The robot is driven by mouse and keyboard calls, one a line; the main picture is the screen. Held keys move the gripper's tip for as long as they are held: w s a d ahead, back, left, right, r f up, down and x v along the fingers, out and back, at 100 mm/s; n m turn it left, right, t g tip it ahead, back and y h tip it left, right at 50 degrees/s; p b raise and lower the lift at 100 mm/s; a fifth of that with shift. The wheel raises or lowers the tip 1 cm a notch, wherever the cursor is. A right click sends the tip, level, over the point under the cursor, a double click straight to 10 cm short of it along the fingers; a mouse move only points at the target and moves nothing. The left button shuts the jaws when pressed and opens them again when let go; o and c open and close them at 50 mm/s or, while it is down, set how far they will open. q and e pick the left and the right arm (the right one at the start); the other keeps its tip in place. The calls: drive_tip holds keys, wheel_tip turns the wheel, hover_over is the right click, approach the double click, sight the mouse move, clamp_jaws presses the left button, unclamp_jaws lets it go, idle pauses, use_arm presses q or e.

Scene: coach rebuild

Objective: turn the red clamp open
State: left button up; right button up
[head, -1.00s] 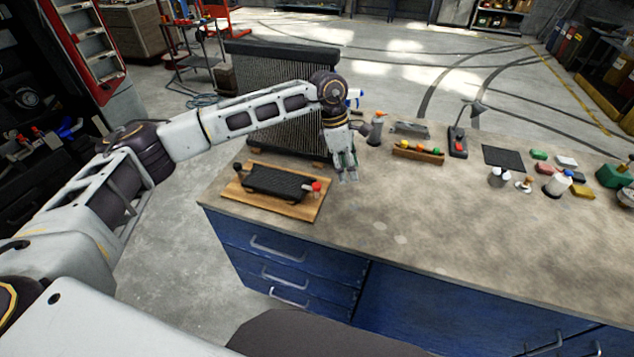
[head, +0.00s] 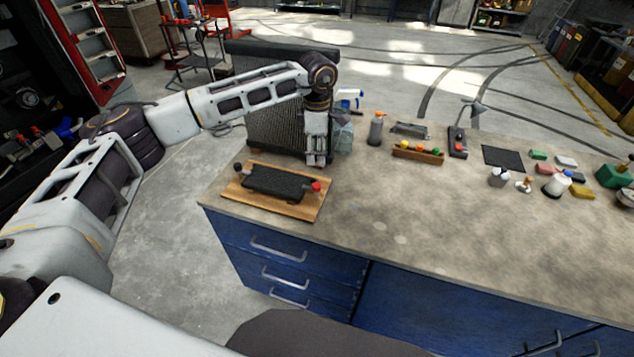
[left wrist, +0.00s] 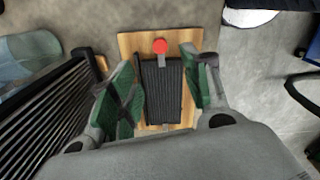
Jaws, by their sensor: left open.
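The red clamp (head: 316,187) is a small red knob at the right end of a black ribbed block (head: 272,182). The block lies on a wooden board (head: 296,210) at the left end of the bench. In the left wrist view the red clamp (left wrist: 160,46) shows at the top end of the block (left wrist: 162,85), on a short grey stem. My left gripper (head: 317,164) is open and empty, above and just behind the clamp. Its green-padded fingers (left wrist: 163,75) stand either side of the block in the wrist view, with the clamp beyond their tips. My right gripper is not in view.
A ribbed radiator-like panel (head: 277,130) stands behind the board, close to my left arm. The bench's front middle is clear.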

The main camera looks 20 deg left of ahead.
sight(317, 185)
use_arm(q)
wheel_tip(317, 185, down, 12)
drive_tip(key=p, duration=0.2)
drive_tip(key=shift+p, duration=0.35)
drive_tip(key=shift+f, duration=0.5)
drive_tip(key=shift+c, duration=0.2)
drive_tip(key=c, duration=1)
